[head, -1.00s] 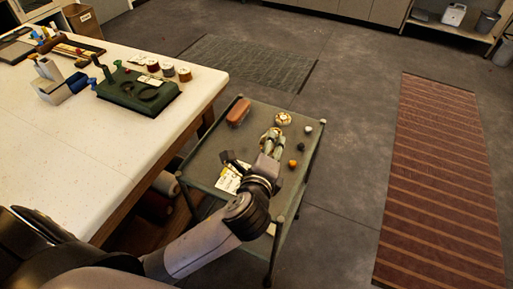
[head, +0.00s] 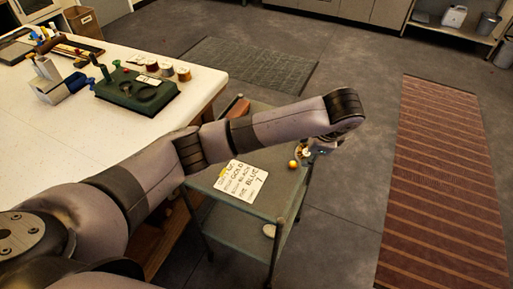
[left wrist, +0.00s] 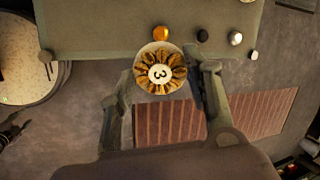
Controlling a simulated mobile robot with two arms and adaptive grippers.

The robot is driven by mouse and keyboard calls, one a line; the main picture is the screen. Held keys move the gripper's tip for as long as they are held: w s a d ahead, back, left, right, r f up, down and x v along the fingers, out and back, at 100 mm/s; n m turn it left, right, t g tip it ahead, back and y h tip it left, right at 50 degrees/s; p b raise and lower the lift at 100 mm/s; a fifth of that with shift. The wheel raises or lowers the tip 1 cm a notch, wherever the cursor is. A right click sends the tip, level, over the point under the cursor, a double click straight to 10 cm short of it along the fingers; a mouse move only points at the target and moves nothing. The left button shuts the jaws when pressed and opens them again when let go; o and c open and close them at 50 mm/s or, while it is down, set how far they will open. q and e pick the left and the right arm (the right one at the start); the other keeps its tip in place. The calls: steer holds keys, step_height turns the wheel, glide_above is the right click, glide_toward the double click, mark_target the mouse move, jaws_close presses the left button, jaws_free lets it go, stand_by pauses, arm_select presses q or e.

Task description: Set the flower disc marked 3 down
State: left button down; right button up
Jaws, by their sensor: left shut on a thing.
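The flower disc marked 3 (left wrist: 160,74) has gold petals around a white centre and shows face-on in the left wrist view. My left gripper (left wrist: 163,82) is shut on it, with a finger at each side. In that view the disc overlaps the edge of the green trolley top (left wrist: 100,28), with floor and striped rug behind its lower part. In the head view my left gripper (head: 318,148) is by the trolley's right edge, partly hidden by my own arm. My right gripper is in neither view.
The trolley (head: 225,221) carries a written card (head: 241,186) and an orange-gold ball (head: 293,164). The wrist view also shows a black ball (left wrist: 202,35) and a silvery ball (left wrist: 235,38). My arm hides the trolley's far part. A white table (head: 85,140) stands left.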

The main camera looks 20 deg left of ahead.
arm_select(q)
steer(key=s+a+r+n+g+h, duration=0.1)
steer(key=s+a+r+g+h, duration=0.25)
steer(key=a+r, duration=0.4)
glide_above(273, 185)
steer(key=shift+y, duration=0.45)
step_height(273, 185, down, 14)
steer(key=shift+r+p, duration=0.15)
steer(key=shift+p, duration=0.15)
steer(key=shift+f, duration=2.75)
steer(key=c, duration=0.8)
jaws_free()
steer(key=shift+c, duration=0.2)
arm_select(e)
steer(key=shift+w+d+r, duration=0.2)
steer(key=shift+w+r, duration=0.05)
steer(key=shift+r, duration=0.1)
arm_select(q)
steer(key=shift+r, duration=0.1)
step_height(273, 185, up, 12)
steer(key=shift+b, duration=0.65)
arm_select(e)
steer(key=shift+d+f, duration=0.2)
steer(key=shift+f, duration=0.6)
